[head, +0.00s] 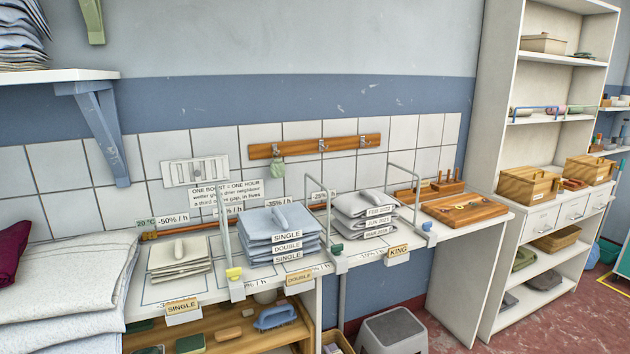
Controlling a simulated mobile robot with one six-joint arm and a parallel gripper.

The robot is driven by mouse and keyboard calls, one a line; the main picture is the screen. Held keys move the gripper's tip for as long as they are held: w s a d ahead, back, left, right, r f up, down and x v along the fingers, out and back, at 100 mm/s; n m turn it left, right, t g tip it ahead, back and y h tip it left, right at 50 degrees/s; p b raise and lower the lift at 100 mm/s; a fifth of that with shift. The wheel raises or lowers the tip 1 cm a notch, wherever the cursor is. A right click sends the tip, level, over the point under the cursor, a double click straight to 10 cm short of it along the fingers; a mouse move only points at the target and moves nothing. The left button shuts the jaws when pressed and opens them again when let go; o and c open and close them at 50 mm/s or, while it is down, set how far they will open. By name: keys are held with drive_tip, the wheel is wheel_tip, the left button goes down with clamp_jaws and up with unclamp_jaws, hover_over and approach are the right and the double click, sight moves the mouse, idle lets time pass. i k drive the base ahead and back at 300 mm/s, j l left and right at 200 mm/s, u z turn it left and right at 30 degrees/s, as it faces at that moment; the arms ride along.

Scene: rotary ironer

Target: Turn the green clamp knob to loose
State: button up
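The green clamp knob (337,249) is on a pale clamp at the front edge of the white counter, between the stack tagged DOUBLE and the grey stack. It is small here, and I cannot tell whether it is tight or loose. A yellow knob (233,273) sits on a similar clamp to its left, and a blue knob (427,226) on another to its right. Thin metal divider frames rise near these clamps. My gripper is not in view.
Folded blue linen (280,234), grey linen (365,212) and cream linen (179,258) lie on the counter (360,257). A wooden board (464,209) lies at its right end. A grey step stool (391,331) stands on the floor below. White shelving (500,130) stands at right.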

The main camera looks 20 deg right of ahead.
sight(336, 249)
drive_tip(key=i+l, duration=0.25)
drive_tip(key=i, duration=0.15)
drive_tip(key=i+l, duration=0.3)
drive_tip(key=i, duration=0.15)
drive_tip(key=z, duration=0.05)
